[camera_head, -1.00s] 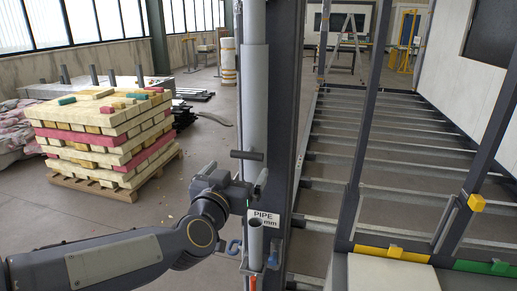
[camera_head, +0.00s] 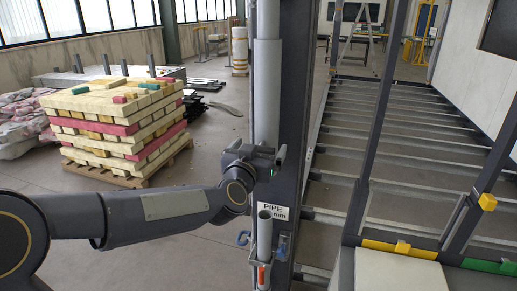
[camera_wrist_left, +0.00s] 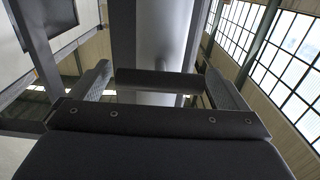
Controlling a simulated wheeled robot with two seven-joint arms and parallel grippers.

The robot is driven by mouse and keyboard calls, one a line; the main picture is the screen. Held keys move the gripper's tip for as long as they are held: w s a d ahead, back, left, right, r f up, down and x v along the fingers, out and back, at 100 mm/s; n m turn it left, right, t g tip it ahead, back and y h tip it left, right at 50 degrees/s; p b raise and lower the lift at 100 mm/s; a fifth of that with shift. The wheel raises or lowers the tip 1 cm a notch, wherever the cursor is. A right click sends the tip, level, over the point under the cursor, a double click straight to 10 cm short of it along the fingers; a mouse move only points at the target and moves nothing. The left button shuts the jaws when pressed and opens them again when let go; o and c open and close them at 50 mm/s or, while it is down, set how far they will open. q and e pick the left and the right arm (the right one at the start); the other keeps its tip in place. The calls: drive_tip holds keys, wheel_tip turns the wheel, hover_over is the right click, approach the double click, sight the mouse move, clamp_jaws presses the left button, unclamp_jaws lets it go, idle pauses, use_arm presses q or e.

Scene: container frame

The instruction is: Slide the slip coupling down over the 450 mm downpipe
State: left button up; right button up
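A wide grey sleeve, which looks like the slip coupling (camera_head: 266,90), hangs upright around a narrower vertical pipe (camera_head: 267,18). Below it, a short grey downpipe (camera_head: 264,236) stands upright in a bracket, beside a label reading "PIPE" and "mm". There is a gap between the sleeve's lower end and the downpipe's top. My left gripper (camera_head: 270,155) is level with the sleeve's lower end. In the left wrist view its fingers (camera_wrist_left: 160,88) stand apart, with the pale sleeve (camera_wrist_left: 163,35) rising beyond a dark crossbar. Contact cannot be told. My right gripper is not in view.
A dark upright post (camera_head: 288,120) stands right behind the pipe. A metal floor frame (camera_head: 400,150) with dark posts and yellow and green rails (camera_head: 400,248) lies to the right. A pallet of stacked blocks (camera_head: 120,125) stands at left. Floor between pallet and pipe is clear.

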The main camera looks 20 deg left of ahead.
use_arm(q)
drive_tip(key=c, duration=0.9)
wheel_tip(320, 180, down, 22)
drive_tip(key=b, duration=1.8)
drive_tip(key=shift+r+b, duration=0.25)
drive_tip(key=shift+b, duration=0.15)
drive_tip(key=shift+c, duration=0.2)
drive_tip(key=o, duration=1.1)
drive_tip(key=shift+r, duration=0.1)
drive_tip(key=s, duration=0.8)
drive_tip(key=shift+a, duration=0.15)
